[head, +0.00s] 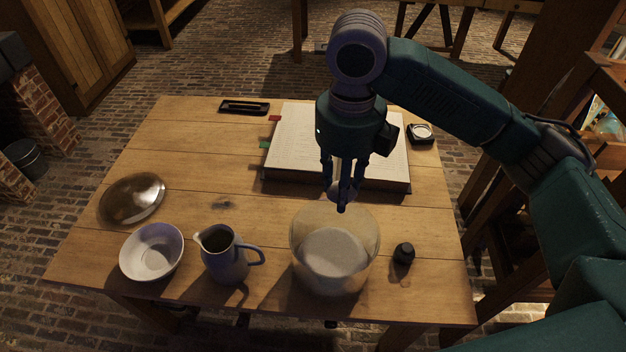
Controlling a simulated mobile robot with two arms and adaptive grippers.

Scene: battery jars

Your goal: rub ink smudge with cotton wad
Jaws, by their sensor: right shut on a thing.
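My right gripper (342,199) points down over the rim of a clear glass jar (373,233). White material, apparently cotton (334,250), lies in the jar. My left gripper is out of view.
A large thick book (285,150) lies behind the gripper. A small black bottle (403,254) is right of the jar. The table's (190,165) left middle is clear.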

